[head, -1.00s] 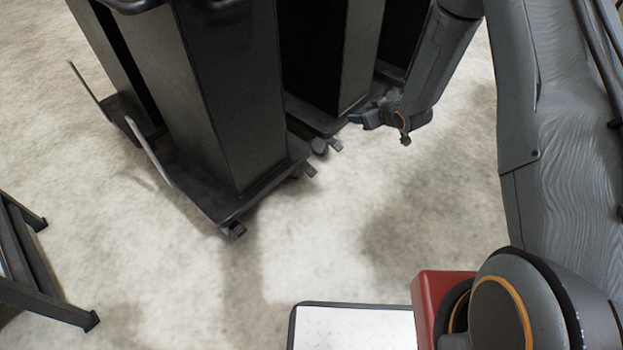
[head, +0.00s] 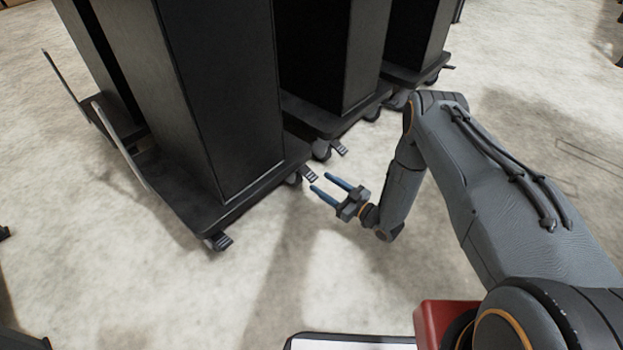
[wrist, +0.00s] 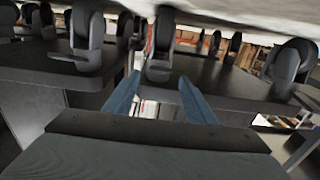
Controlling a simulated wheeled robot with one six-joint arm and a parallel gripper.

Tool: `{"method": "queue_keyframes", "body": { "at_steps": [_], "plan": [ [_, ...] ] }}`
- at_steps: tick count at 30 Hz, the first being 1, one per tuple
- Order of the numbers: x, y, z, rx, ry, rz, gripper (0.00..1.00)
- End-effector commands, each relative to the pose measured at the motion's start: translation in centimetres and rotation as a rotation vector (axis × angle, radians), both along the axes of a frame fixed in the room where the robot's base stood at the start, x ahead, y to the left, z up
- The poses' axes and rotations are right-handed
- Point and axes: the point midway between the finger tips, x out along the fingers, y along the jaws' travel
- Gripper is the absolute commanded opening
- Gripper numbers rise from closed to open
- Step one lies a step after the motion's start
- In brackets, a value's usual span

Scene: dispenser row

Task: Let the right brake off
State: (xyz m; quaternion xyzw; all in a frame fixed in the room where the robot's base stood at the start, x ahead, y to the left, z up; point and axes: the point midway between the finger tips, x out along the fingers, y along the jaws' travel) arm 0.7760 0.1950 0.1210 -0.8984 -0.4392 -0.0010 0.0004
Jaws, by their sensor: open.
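The nearest black dispenser (head: 228,120) stands on a dark wheeled base (head: 205,205). Two brake pedals show on its near side: the right one (head: 309,173) by the right caster (head: 292,178), and the left one (head: 221,242) by the left caster. I cannot tell whether the right pedal is up or down. My gripper (head: 319,182) is open and empty, its blue fingertips just right of and below the right pedal in the head view, with no clear contact. The wrist view appears upside down; the open fingers (wrist: 159,82) point toward a dark caster (wrist: 161,45).
A second dispenser (head: 330,55) with its own pedal (head: 340,148) stands close behind to the right, and a third (head: 412,35) beyond it. Pale floor (head: 290,265) is clear before the row. A red block (head: 440,322) and a white-topped panel (head: 350,342) lie at the bottom edge.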

Motion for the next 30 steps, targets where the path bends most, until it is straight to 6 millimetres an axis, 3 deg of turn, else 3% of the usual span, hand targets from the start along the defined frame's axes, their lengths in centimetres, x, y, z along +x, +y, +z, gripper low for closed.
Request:
{"method": "queue_keyframes", "body": {
  "at_steps": [10,23,30],
  "plan": [
    [3.2,4.1,-0.1,-0.001,0.0,0.001,0.5],
    [3.8,4.9,0.0,-0.001,0.002,-0.001,0.5],
    [3.8,4.9,0.0,-0.002,0.001,-0.001,0.11]
  ]
}}
